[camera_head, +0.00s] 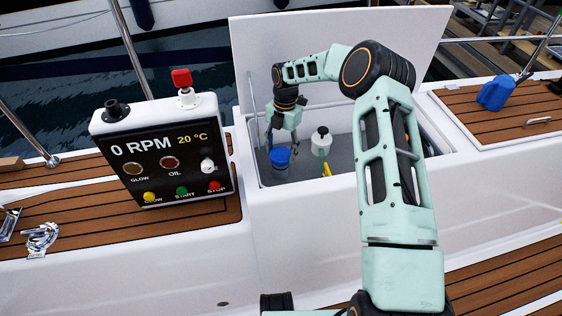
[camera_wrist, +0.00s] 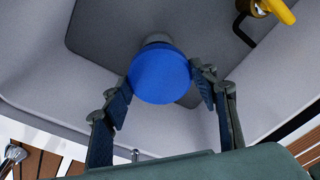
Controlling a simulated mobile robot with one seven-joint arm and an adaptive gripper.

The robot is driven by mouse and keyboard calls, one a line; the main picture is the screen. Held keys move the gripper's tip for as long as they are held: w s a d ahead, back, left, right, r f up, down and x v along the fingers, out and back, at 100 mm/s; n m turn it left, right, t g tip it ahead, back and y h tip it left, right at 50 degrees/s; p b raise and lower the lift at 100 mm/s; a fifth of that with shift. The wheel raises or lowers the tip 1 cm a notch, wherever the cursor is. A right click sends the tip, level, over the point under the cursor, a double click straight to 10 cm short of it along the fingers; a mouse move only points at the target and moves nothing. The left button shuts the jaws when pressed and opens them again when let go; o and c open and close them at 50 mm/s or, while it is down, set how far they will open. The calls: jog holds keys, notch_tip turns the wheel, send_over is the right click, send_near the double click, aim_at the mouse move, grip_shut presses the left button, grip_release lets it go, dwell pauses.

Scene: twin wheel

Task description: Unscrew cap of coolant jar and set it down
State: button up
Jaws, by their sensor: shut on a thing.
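The coolant jar (camera_head: 280,172) stands in the open locker, and its blue cap (camera_head: 280,154) shows on top. My gripper (camera_head: 284,138) points down at the cap from above. In the wrist view, my gripper (camera_wrist: 160,82) has its two fingers against opposite sides of the round blue cap (camera_wrist: 160,76). It is shut on the cap. A grey part of the jar (camera_wrist: 157,39) shows past the cap's edge; the rest is hidden. I cannot tell whether the cap is still threaded on the jar.
A white bottle with a dark top (camera_head: 321,140) stands right of the jar. A yellow handle (camera_head: 326,170) is near it and also shows in the wrist view (camera_wrist: 280,10). Locker walls surround the jar. The engine panel (camera_head: 165,150) stands left.

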jog(key=shift+n, duration=1)
jog(key=o, duration=1.5)
jog(key=m, duration=0.6)
jog(key=shift+m, duration=0.3)
jog(key=m, duration=0.3)
jog(key=m+t, duration=0.1)
jog(key=m, duration=0.2)
jog(key=shift+s+m+y+b, duration=0.1)
jog(key=shift+m+y+b, duration=0.2)
jog(key=m+t, duration=0.1)
jog(key=m, duration=0.5)
jog(key=shift+m+b, duration=0.3)
jog(key=shift+b, duration=0.1)
jog(key=m, duration=0.5)
